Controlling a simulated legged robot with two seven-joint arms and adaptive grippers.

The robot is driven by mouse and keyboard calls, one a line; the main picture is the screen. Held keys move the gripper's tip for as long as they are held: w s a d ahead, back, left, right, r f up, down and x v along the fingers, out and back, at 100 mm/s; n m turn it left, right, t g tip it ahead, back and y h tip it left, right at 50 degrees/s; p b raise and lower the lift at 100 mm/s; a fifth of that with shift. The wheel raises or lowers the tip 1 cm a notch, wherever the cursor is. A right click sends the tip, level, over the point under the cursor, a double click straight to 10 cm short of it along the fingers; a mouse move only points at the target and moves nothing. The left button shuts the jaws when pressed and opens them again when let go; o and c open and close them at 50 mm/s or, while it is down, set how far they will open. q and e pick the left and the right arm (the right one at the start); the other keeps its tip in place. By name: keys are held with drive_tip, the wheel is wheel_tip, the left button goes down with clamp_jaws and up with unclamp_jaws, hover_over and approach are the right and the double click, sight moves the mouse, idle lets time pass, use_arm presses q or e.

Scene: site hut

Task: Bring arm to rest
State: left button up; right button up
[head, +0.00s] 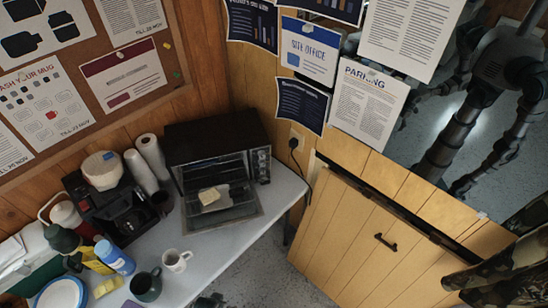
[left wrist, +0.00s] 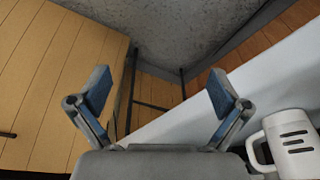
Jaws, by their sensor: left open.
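My left gripper (left wrist: 159,86) is open in the left wrist view, its two blue-padded fingers wide apart with nothing between them. Beyond the fingers are the white table edge, a wooden panel and the floor. In the head view a small dark part at the bottom edge, by the table's front, may be this gripper; most of it is out of frame. A white mug (left wrist: 290,144) stands right of the gripper in the left wrist view, close to the right finger but apart from it. It also shows on the table in the head view (head: 177,261). My right gripper is not in view.
The white table (head: 235,237) holds a black toaster oven (head: 212,138) with its door down and a pale slice on it. A coffee maker (head: 118,205), a dark mug (head: 146,285) and bottles crowd the left.

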use_arm(q)
drive_tip(key=s+a+f+g, duration=0.1)
drive_tip(key=s+f, duration=0.3)
drive_tip(key=f, duration=0.6)
drive_tip(key=s+f, duration=0.3)
drive_tip(key=f, duration=0.6)
drive_tip(key=s+a+f, duration=0.2)
drive_tip(key=s+f, duration=0.8)
drive_tip(key=s, duration=0.4)
drive_tip(key=shift+a+g+b, duration=0.25)
drive_tip(key=shift+g+b, duration=0.05)
drive_tip(key=shift+g, duration=0.1)
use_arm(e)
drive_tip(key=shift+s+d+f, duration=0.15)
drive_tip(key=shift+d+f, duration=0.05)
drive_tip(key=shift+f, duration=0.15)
use_arm(q)
drive_tip(key=shift+f, duration=0.1)
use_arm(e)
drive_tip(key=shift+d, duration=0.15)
